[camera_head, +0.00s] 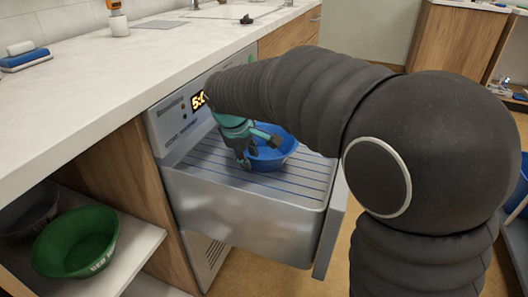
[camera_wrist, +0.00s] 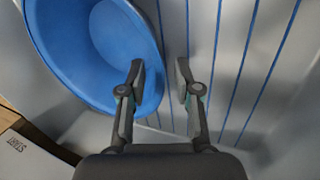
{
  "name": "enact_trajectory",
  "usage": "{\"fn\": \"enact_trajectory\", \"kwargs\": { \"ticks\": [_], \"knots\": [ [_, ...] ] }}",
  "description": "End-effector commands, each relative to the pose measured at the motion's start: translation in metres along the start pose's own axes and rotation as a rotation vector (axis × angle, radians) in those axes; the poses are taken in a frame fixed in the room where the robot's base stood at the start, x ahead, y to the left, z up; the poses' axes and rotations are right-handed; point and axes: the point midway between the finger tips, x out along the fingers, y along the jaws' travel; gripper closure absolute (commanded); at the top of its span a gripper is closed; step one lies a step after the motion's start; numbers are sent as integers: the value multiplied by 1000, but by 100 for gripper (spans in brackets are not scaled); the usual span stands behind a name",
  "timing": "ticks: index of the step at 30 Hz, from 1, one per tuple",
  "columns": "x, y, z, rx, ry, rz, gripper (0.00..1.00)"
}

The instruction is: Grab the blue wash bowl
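The blue wash bowl (camera_head: 273,154) sits upright in an open metal drawer (camera_head: 245,203) with a ribbed floor. In the wrist view the blue wash bowl (camera_wrist: 85,45) fills the upper left. My gripper (camera_head: 258,146) is at the bowl's near left side in the head view. In the wrist view my gripper (camera_wrist: 159,72) is open, with the bowl's rim and wall between or just beside its fingers. One finger overlaps the bowl's inside and the other is over the drawer floor outside it. I cannot tell whether either finger touches the bowl.
A green bowl (camera_head: 76,241) and a dark grey bowl (camera_head: 28,211) stand on a shelf (camera_head: 135,257) at the lower left. The counter (camera_head: 100,68) runs above the drawer. The drawer's walls stand close around my gripper. The wooden floor (camera_head: 300,281) is clear in front.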

Motion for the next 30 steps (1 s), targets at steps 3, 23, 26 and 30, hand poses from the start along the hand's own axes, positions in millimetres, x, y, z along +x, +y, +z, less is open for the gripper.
{"fn": "enact_trajectory", "kwargs": {
  "ticks": [3, 23, 26, 30],
  "knots": [
    [16, 2, 1, 0, -4, -2, 67],
    [48, 5, 1, 0, 0, 0, 97],
    [48, 5, 1, 0, 0, 0, 100],
    [48, 5, 1, 0, 0, 0, 100]
  ]
}}
